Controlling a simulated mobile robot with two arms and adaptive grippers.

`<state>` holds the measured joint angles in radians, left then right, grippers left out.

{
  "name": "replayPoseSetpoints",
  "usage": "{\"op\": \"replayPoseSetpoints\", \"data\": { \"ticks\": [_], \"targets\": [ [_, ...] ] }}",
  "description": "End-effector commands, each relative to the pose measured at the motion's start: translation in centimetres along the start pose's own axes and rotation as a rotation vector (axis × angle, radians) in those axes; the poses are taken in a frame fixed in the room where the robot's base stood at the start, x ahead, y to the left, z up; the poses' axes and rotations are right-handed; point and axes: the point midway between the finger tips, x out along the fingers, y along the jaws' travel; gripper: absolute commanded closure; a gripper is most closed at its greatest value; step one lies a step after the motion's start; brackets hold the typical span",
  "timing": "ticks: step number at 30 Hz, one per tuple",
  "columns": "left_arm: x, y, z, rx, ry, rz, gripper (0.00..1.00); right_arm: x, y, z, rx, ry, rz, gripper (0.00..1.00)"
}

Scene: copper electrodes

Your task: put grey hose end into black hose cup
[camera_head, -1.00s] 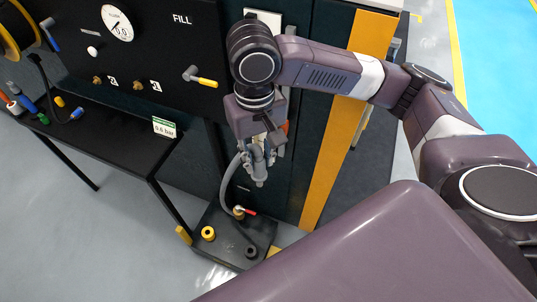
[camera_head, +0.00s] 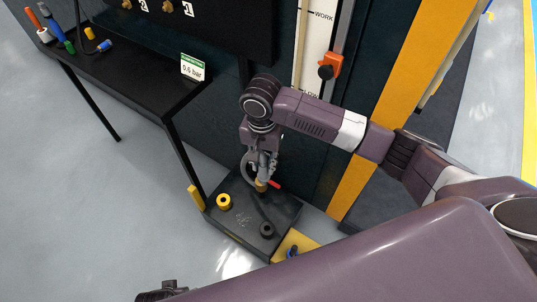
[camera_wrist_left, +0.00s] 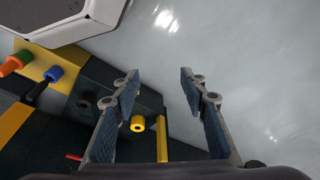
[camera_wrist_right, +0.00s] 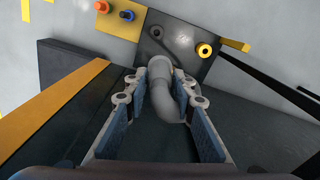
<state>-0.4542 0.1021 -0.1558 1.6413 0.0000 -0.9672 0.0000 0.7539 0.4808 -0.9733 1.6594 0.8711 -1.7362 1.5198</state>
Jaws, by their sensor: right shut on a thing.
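My right gripper (camera_head: 266,160) is shut on the grey hose (camera_wrist_right: 180,98) and points down above the dark base plate (camera_head: 236,228). The hose end extends past the fingers; the brass valve with a red lever (camera_head: 274,184) is close to it. The black hose cup (camera_head: 267,230) stands on the plate's front right part, apart from the gripper; it also shows in the right wrist view (camera_wrist_right: 156,31). A yellow cup (camera_head: 224,202) stands at the plate's left. My left gripper (camera_wrist_left: 160,82) is open and empty.
A black table (camera_head: 135,85) with a 0.6 bar sign (camera_head: 193,68) stands left of the plate. A dark cabinet wall rises behind it. A yellow floor plate (camera_head: 300,241) with a blue fitting (camera_head: 292,251) lies at the right. The floor in front is clear.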

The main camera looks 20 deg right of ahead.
Motion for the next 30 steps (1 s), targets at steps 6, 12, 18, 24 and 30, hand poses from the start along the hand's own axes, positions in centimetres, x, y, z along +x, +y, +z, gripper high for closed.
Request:
{"op": "replayPoseSetpoints", "data": {
  "ticks": [6,12,18,24,30],
  "targets": [
    [0.5,-0.1,-1.8,-0.005,0.031,-0.003,0.6,11.7,-0.2,0.2,0.113,-0.006,0.003,1.0],
    [-0.6,-0.3,-2.6,-0.008,0.053,-0.007,0.6,20.8,0.3,0.9,0.202,-0.006,0.004,1.0],
    [-2.0,-0.4,-2.8,-0.011,0.07,-0.01,0.6,27.2,1.0,1.7,0.26,-0.003,0.002,1.0],
    [-2.9,-0.4,-2.8,-0.012,0.075,-0.012,0.6,29.8,1.4,2.1,0.284,-0.001,0.0,1.0],
    [-3.2,-0.4,-2.9,-0.012,0.076,-0.012,0.6,29.9,1.5,2.1,0.286,0.0,0.0,1.0]
  ]
}}
